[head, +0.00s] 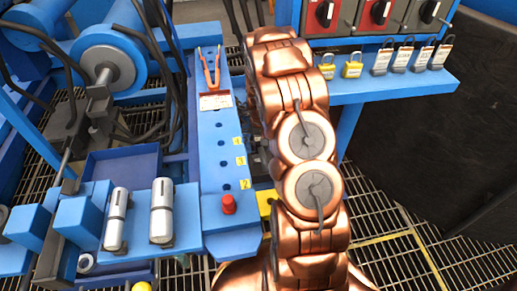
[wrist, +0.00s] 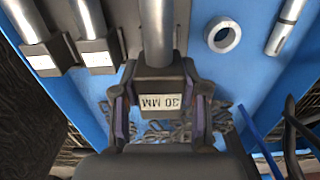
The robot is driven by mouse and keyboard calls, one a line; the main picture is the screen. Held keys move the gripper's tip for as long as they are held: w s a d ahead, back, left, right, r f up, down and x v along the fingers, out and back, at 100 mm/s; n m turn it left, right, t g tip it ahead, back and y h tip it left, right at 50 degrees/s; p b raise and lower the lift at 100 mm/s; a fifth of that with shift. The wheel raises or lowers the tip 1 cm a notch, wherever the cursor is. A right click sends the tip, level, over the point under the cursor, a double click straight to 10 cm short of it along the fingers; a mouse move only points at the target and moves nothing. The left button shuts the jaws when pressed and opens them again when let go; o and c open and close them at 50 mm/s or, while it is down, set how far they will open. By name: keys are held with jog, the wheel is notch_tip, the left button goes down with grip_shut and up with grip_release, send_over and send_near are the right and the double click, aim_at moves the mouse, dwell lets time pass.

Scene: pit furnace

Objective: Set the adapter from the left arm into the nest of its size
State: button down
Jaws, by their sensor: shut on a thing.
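The adapter (wrist: 164,84) is a dark block with a white label reading 30 MM, upside down in the wrist view. A silver post (wrist: 156,35) runs up from it in that picture. My gripper (wrist: 163,105) is shut on the block, one finger on each side. In the head view my copper arm fills the middle, and I cannot make out the gripper or the held adapter there. I cannot tell which parts are the nests. A blue beam (head: 212,163) has dark holes beside yellow numbered tags.
Two similar dark blocks with silver posts (wrist: 96,50) sit left of the held one. A pale ring (wrist: 222,37) and a silver cylinder (wrist: 284,27) lie to the right. A red knob (head: 228,203) stands on the beam; padlocks (head: 397,57) line a shelf.

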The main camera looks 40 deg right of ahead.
jog(key=shift+r, duration=0.15)
jog(key=shift+f, duration=0.2)
jog(key=shift+f+b, duration=1.05)
jog(key=shift+f, duration=1.8)
jog(key=shift+p, duration=0.9)
jog(key=shift+s+f, duration=0.1)
jog(key=shift+f, duration=0.85)
jog(key=c, duration=0.5)
grip_release()
